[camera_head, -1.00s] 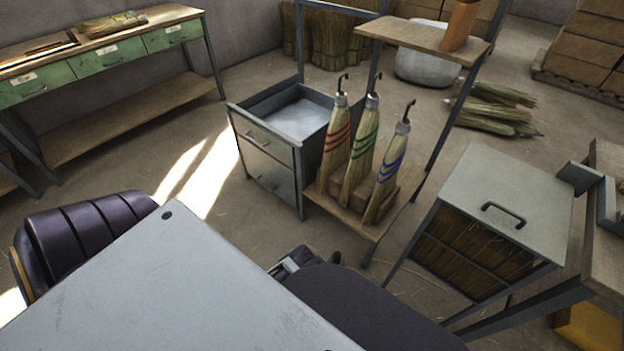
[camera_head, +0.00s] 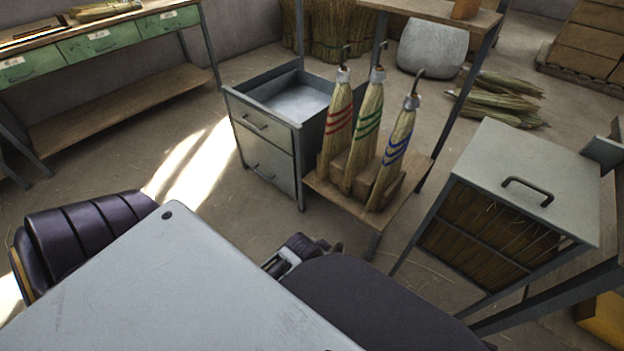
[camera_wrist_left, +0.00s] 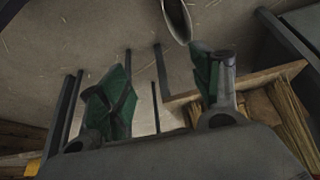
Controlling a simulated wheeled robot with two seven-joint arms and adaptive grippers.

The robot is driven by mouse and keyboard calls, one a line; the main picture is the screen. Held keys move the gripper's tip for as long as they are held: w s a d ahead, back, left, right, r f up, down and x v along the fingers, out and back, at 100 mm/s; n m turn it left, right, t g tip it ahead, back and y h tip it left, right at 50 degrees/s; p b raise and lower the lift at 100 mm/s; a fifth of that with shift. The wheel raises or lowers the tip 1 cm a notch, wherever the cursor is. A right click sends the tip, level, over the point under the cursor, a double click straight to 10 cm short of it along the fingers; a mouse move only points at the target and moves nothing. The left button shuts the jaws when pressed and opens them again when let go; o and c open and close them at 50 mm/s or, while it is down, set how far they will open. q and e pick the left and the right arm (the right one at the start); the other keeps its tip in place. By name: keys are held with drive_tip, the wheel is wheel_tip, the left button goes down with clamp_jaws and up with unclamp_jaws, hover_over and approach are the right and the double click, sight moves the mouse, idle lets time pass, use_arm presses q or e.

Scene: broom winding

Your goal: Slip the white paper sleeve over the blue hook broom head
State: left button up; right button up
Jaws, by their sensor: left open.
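The broom with blue bands (camera_head: 396,155) stands upright, slightly tilted, at the right of a row of three hooked brooms on a low wooden stand (camera_head: 400,215). Its dark hook points up and its straw head is bare. The green-banded broom (camera_head: 366,130) and the red-banded broom (camera_head: 337,125) stand to its left. I cannot make out a white paper sleeve with certainty in either view. My left gripper (camera_wrist_left: 165,90) is open and empty in the left wrist view, its two green-padded fingers wide apart. A pale oval thing (camera_wrist_left: 178,18) lies beyond them, cut by the top edge.
A grey drawer unit (camera_head: 265,135) with its top drawer open stands left of the brooms. A grey-topped straw rack (camera_head: 525,180) stands to the right. A shelf (camera_head: 430,28) rises behind. A green-drawered workbench (camera_head: 85,45) is at the left. The floor between has free room.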

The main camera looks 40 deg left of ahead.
use_arm(q)
wheel_tip(320, 180, down, 14)
drive_tip(key=w+a+t+b, duration=0.1)
drive_tip(key=w+t, duration=0.1)
drive_tip(key=t, duration=0.1)
drive_tip(key=n+t+y, duration=0.1)
drive_tip(key=n+t, duration=0.1)
approach(321, 275)
drive_tip(key=shift+w+f, duration=0.3)
drive_tip(key=shift+w, duration=0.2)
use_arm(e)
drive_tip(key=s+a+f+y, duration=0.1)
drive_tip(key=a+f+y, duration=0.1)
drive_tip(key=a, duration=0.3)
drive_tip(key=shift+a+f+t, duration=0.25)
drive_tip(key=shift+f+t, duration=0.15)
drive_tip(key=shift+f, duration=0.45)
use_arm(q)
drive_tip(key=shift+f, duration=0.1)
use_arm(e)
drive_tip(key=shift+f, duration=0.15)
